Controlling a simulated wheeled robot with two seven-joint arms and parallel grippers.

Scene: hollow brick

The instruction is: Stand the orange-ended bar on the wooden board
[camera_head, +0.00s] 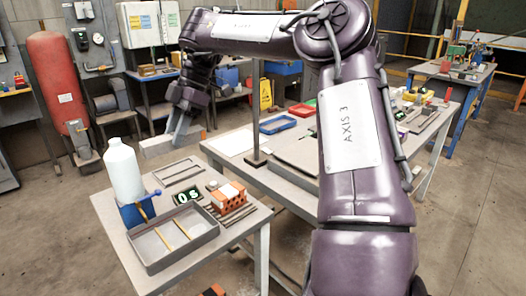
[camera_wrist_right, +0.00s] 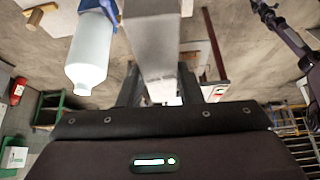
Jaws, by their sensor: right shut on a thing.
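My right gripper (camera_head: 180,143) hangs at the end of the purple arm and is shut on a pale grey bar (camera_head: 157,147). The bar lies about level in the air beyond the near table, with an orange end (camera_head: 204,134) at its right. In the right wrist view the grey bar (camera_wrist_right: 155,45) runs up the middle between the fingers. A flat, board-like piece with a rectangular outline (camera_head: 179,171) lies on the near table; I cannot tell for sure whether it is the wooden board. My left gripper does not show clearly in either view.
A grey tray (camera_head: 150,262) with thin rods, a dark display (camera_head: 187,197) and an orange hollow brick (camera_head: 228,201) are close by. A thin dark post (camera_head: 256,105) rises to the right.

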